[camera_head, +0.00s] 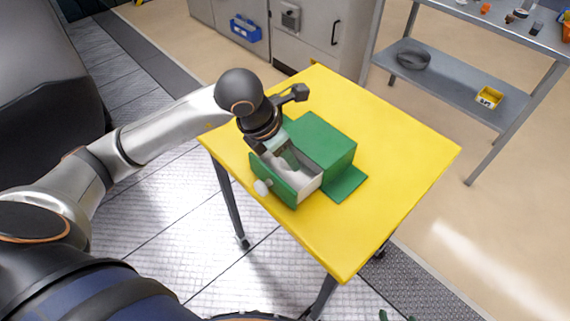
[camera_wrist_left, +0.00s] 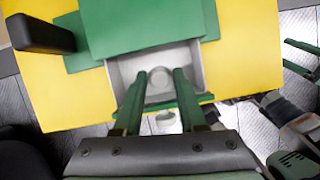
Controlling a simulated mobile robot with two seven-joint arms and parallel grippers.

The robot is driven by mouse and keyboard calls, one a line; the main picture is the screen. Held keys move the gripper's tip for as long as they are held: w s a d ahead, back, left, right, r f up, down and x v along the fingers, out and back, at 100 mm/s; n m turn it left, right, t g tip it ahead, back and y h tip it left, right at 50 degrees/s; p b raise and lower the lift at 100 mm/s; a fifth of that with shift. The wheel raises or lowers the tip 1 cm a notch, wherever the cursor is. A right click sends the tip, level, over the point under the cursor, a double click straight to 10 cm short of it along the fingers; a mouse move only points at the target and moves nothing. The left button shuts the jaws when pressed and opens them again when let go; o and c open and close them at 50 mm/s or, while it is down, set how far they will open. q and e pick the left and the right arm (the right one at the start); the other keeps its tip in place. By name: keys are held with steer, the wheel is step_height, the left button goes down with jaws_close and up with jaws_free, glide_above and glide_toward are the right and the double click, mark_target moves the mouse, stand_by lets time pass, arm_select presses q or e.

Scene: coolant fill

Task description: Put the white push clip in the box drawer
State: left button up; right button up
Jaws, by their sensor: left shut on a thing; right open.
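The green box (camera_head: 323,140) stands on the yellow table with its drawer (camera_head: 307,187) pulled open, showing a pale interior. My left gripper (camera_head: 290,161) points down into the open drawer. In the left wrist view its green fingers (camera_wrist_left: 160,75) are shut on a small round whitish thing, the white push clip (camera_wrist_left: 160,78), over the drawer floor. Whether the clip touches the floor is unclear. The drawer's round white knob (camera_wrist_left: 165,118) shows below it. My right gripper (camera_head: 396,316) barely shows at the bottom edge of the head view, open, away from the table.
The yellow table (camera_head: 400,165) is clear around the box, apart from the green base plate (camera_head: 346,186). A grey shelf unit (camera_head: 450,85) with a yellow bin (camera_head: 489,97) stands at the back right. Grey cabinets with a blue bin (camera_head: 245,29) stand behind.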

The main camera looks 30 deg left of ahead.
mark_target(282, 161)
arm_select(q)
steer(key=shift+w+a+f, duration=0.15)
steer(key=shift+f, duration=0.85)
steer(key=shift+w+a+f, duration=0.15)
steer(key=shift+f, duration=0.85)
steer(key=shift+f, duration=0.15)
steer(key=o, duration=1)
steer(key=shift+o, duration=0.2)
steer(key=shift+r, duration=0.35)
steer(key=p+v, duration=0.1)
steer(key=v, duration=0.9)
steer(key=shift+s+r, duration=0.15)
steer(key=shift+r, duration=0.15)
steer(key=shift+s+a+r, duration=0.15)
steer(key=shift+s+r, duration=0.1)
steer(key=shift+r, duration=0.25)
